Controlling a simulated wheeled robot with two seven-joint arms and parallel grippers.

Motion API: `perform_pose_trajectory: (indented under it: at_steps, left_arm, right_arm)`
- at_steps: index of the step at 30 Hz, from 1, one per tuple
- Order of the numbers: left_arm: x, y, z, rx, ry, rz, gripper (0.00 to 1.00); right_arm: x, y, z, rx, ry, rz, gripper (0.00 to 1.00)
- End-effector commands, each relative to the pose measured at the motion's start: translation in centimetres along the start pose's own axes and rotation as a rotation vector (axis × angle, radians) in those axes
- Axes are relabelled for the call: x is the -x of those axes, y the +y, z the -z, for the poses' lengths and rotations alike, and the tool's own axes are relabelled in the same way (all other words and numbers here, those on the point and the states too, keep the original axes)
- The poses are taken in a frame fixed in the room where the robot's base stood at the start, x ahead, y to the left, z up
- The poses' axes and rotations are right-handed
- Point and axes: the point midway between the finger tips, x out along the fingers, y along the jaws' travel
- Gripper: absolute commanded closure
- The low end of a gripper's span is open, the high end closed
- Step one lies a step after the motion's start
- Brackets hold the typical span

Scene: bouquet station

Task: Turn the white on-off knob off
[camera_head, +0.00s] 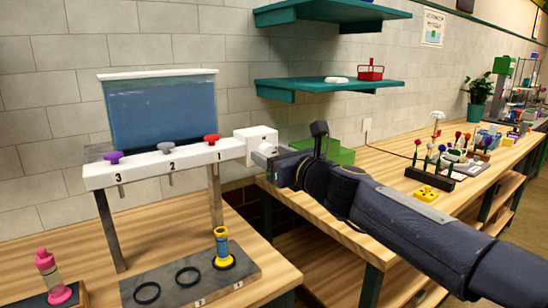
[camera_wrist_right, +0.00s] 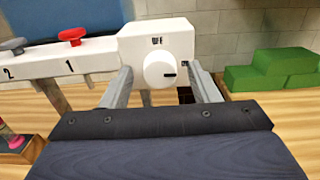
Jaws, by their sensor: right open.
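The white on-off knob (camera_wrist_right: 160,70) is a round dial on the front of a white box (camera_wrist_right: 150,30) at the right end of the dispenser rail. Its dark mark points right, towards a label at the box's right side that looks like ON. The OFF label is above the dial. In the head view the white box (camera_head: 256,141) shows, with the dial mostly hidden by my gripper. My right gripper (camera_head: 262,156) is open, one finger on each side of the dial. I cannot tell whether the fingers touch it. My left gripper is not in view.
A water tank (camera_head: 160,112) stands above the rail (camera_head: 140,169) with purple, grey and red knobs. A yellow-and-blue tube (camera_head: 222,248) stands on the tray (camera_head: 150,272) below. A green stepped block (camera_head: 335,153) is right of the box. Teal shelves (camera_head: 330,86) hang above.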

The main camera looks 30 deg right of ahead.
Motion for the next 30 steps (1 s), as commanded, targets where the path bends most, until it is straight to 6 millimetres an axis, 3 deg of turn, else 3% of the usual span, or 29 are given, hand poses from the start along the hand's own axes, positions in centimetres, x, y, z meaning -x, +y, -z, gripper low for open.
perform_pose_trajectory:
  at_steps: [4,14,23,30]
  left_arm:
    - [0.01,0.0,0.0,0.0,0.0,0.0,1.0]
    - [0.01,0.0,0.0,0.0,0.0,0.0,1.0]
    - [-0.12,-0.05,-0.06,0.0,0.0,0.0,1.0]
    - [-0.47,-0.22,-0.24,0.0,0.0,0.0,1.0]
  right_arm:
    - [0.03,0.02,-0.01,0.0,0.0,0.0,0.47]
    - [0.05,0.03,0.0,0.0,0.0,-0.001,0.89]
    - [0.05,0.03,0.05,0.039,0.0,-0.001,0.9]
    - [0.05,0.04,0.12,0.178,0.0,-0.001,0.9]
